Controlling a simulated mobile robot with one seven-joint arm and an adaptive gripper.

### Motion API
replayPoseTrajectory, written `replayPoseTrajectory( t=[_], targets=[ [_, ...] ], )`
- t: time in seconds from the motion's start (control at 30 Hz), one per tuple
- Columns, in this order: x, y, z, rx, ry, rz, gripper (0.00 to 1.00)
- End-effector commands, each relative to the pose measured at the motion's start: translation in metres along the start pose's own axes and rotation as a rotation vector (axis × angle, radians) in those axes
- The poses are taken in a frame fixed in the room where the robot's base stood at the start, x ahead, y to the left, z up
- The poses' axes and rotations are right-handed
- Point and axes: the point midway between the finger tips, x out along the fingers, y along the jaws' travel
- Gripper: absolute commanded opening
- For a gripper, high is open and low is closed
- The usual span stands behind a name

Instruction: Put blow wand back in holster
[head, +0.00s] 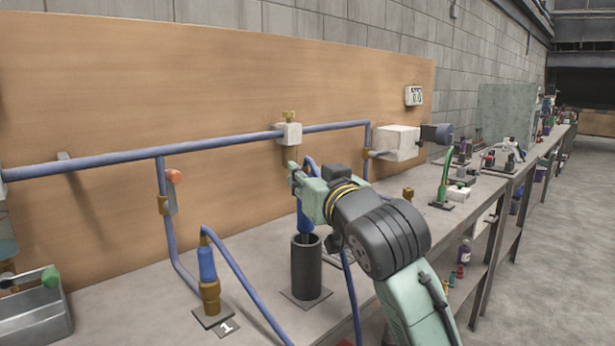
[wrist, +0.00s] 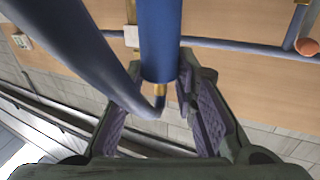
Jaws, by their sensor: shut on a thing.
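The blue blow wand (head: 305,224) hangs roughly upright below my gripper (head: 302,182), which is shut on it near its top. The wand's lower end overlaps the mouth of a dark upright cylinder, the holster (head: 306,270); I cannot tell how deep it sits inside. In the wrist view the wand (wrist: 160,42) shows between the two fingers of my gripper (wrist: 160,96), with a brass fitting and a bent hose at its near end. Part of the wand is hidden by the gripper in the head view.
Another blue tool (head: 207,264) stands on a brass fitting by a "1" label, left of the holster. Its hose (head: 243,284) arches across the bench front. A blue pipe (head: 110,158) runs along the wooden board. A metal tray (head: 38,312) sits far left.

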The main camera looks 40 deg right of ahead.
Motion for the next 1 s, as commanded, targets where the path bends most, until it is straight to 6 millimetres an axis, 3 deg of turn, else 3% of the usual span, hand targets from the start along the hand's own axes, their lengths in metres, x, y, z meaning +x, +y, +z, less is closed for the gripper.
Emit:
replayPoseTrajectory(
  t=[0.33, 0.67, 0.77, 1.0],
  targets=[
    [0.000, 0.000, 0.001, 0.000, -0.001, 0.000, 0.46],
    [0.000, 0.000, -0.003, 0.000, 0.000, 0.000, 0.46],
    [-0.011, 0.000, 0.000, 0.001, 0.001, -0.001, 0.46],
    [-0.060, 0.001, 0.001, 0.000, 0.003, 0.001, 0.46]
  ],
)
